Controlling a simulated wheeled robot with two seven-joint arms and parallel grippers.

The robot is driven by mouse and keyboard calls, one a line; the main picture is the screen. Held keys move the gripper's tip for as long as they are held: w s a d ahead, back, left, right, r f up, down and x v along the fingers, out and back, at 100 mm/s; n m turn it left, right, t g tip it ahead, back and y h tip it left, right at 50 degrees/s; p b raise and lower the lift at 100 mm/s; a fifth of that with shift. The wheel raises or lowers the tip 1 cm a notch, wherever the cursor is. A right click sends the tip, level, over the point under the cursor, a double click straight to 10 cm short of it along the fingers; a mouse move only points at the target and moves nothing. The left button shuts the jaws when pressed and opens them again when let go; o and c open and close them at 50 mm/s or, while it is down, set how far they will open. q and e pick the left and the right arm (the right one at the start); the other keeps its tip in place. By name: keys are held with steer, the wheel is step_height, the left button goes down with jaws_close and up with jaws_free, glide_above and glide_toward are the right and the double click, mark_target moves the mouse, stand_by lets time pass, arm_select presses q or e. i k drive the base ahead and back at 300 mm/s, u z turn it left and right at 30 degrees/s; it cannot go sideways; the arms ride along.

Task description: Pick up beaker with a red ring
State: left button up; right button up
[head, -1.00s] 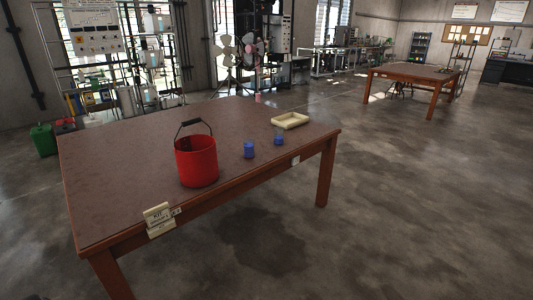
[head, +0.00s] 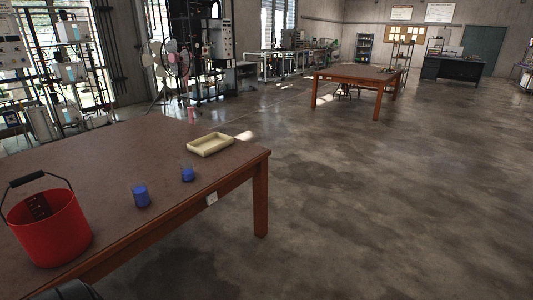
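Two small beakers with blue contents stand upright on the brown table (head: 110,160). The nearer beaker (head: 141,195) is at the table's front edge, and the other beaker (head: 188,174) is a little farther back to the right. I cannot make out a red ring on either. A small pinkish vessel (head: 191,114) shows at the table's far edge, too small to tell its markings. Neither of my grippers can be made out in the head view. A dark rounded part at the bottom left edge may be mine.
A red bucket (head: 50,230) with a raised black handle stands at the left of the table. A cream tray (head: 210,145) lies near the far right corner. Another wooden table (head: 358,75) stands farther back. The concrete floor (head: 370,190) to the right is open.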

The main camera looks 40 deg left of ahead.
mark_target(139, 190)
steer(key=u, duration=0.05)
steer(key=i, duration=1.85)
steer(key=u, duration=0.95)
steer(key=i, duration=0.95)
steer(key=u, duration=1.1)
